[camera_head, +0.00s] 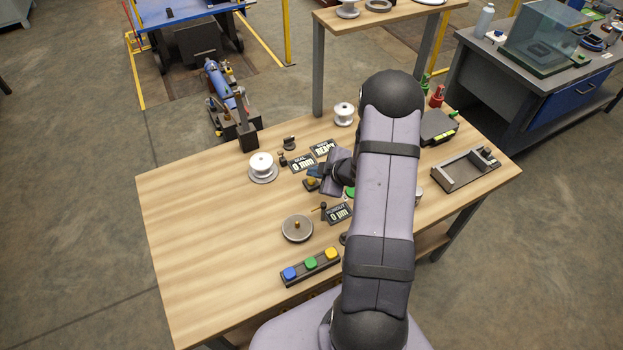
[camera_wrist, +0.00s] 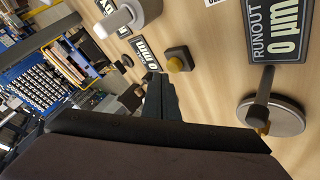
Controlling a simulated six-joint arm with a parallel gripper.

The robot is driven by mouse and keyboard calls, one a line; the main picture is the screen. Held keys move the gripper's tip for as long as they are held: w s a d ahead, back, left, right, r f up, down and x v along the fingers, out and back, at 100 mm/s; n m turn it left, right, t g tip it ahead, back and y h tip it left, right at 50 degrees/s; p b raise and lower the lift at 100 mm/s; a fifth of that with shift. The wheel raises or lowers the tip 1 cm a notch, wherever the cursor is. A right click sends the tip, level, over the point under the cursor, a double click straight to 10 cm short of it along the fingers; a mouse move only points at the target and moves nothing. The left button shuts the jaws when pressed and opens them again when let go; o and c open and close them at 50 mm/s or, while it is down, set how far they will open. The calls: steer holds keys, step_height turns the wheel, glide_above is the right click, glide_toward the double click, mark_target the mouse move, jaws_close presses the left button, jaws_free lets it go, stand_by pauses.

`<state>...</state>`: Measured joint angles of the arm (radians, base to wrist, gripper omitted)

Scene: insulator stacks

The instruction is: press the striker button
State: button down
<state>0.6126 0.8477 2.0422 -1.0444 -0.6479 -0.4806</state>
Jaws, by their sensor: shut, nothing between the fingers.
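A small dark box with a yellow button (camera_head: 312,183) on top sits mid-table, left of my gripper; it also shows in the wrist view, where the yellow button (camera_wrist: 175,64) faces up, uncovered. I cannot read a label that marks it as the striker button. My gripper (camera_head: 316,172) is shut and empty, close to this button. In the wrist view the dark fingers (camera_wrist: 157,82) end just beside the box, apart from it in the picture; the height gap is unclear. My arm hides part of the table to the right.
A strip with blue, green and yellow buttons (camera_head: 311,266) lies at the front. A runout display (camera_head: 339,213), a dial display (camera_head: 302,163), a round metal plate (camera_head: 297,229) and a white insulator (camera_head: 261,164) stand nearby. The table's left side is clear.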

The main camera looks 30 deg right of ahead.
steer(key=shift+f, duration=0.1)
steer(key=shift+f+b, duration=0.35)
steer(key=shift+f+b, duration=0.5)
steer(key=shift+f, duration=0.1)
stand_by(0.9)
steer(key=shift+r, duration=0.2)
steer(key=shift+r+p, duration=0.85)
steer(key=shift+p, duration=0.05)
steer(key=shift+r, duration=0.1)
steer(key=shift+r+p, duration=2.2)
steer(key=shift+r, duration=0.25)
